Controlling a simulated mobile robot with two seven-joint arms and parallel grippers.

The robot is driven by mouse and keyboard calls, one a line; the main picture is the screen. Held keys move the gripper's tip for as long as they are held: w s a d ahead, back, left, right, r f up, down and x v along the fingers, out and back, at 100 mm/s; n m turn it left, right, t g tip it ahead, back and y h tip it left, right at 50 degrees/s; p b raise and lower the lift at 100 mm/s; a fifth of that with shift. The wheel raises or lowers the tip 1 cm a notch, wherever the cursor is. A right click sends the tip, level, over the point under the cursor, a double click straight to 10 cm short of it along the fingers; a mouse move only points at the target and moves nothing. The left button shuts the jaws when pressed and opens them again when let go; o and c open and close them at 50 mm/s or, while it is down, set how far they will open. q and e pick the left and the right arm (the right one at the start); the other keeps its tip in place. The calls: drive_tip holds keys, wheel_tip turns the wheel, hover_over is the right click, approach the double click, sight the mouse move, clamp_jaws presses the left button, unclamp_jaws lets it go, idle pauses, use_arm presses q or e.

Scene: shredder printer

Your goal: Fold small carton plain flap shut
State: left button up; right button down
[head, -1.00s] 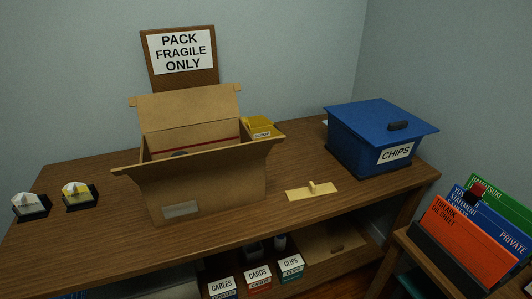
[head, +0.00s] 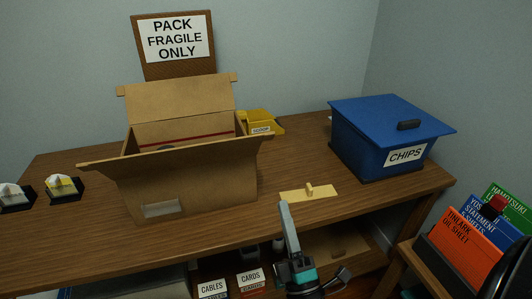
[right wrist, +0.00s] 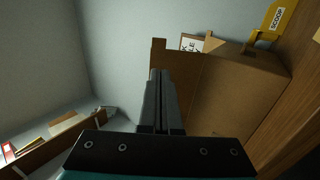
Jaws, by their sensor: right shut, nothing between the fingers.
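The open brown cardboard carton (head: 200,190) stands upright on the wooden table, left of centre in the head view. Its back flap (head: 180,98) stands up, and its front flap (head: 175,152) leans outward toward me. A red line shows on its inner wall. Which flap is the plain one, I cannot tell. My right gripper (head: 285,206) is shut and empty, in front of the table's front edge, right of the carton and apart from it. In the right wrist view its fingers (right wrist: 159,77) point up, overlapping the carton (right wrist: 235,100) behind. My left gripper is out of view.
A yellow scoop bin (head: 262,122) sits behind the carton's right side. A blue lidded chips box (head: 375,140) stands at right. A tan plate with a peg (head: 308,193) lies between. Folders (head: 465,245) stand at lower right. Labelled boxes (head: 250,280) are below the table.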

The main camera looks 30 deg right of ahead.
sight(264, 139)
drive_tip(key=b+x, duration=0.1)
drive_tip(key=x, duration=1.1)
drive_tip(key=shift+w+r, duration=0.4)
drive_tip(key=shift+w, duration=0.1)
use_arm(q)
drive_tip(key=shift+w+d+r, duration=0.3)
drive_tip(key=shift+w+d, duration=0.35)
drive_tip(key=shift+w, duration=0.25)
